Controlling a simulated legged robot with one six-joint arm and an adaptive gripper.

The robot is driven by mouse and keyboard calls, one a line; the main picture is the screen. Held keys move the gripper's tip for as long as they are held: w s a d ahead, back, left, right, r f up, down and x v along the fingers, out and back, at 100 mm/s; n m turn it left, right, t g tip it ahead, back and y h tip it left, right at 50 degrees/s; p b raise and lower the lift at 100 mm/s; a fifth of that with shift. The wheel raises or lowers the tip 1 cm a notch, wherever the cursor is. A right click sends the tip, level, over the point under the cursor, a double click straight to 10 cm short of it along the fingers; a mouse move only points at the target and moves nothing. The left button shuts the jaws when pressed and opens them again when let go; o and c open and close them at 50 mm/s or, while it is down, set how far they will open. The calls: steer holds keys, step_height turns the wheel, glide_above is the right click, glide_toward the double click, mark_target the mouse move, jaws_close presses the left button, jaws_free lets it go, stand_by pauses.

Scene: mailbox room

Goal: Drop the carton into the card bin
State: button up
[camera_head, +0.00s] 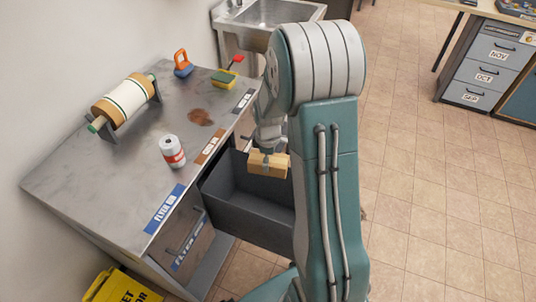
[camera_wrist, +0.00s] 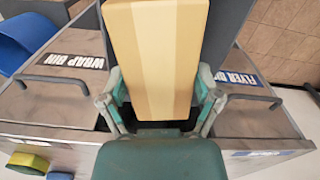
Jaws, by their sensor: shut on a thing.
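The carton (camera_head: 268,163), a small tan box with a paler stripe, is held by my gripper (camera_head: 268,150) above the open grey drawer (camera_head: 248,213). In the wrist view the carton (camera_wrist: 155,60) fills the space between my gripper's (camera_wrist: 160,108) two fingers, which are shut on it. The open drawer is pulled out from the metal counter, under a brown label (camera_head: 210,146) that I cannot read clearly. It sits between the drawers labelled WRAP BIN (camera_wrist: 68,61) and FLYER BIN (camera_wrist: 238,77), both closed. The part of the open drawer's inside that shows looks empty.
On the metal counter (camera_head: 90,165) stand a paper roll on a holder (camera_head: 122,103), a red and white can (camera_head: 172,152), a blue and orange item (camera_head: 183,64) and a sponge (camera_head: 223,78). A sink (camera_head: 268,12) is behind. A yellow sign (camera_head: 120,288) stands at front left. Floor at right is clear.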

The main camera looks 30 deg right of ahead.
steer(key=o, duration=0.9)
step_height(320, 180, up, 12)
steer(key=shift+f, duration=0.1)
steer(key=shift+a, duration=0.1)
stand_by(0.4)
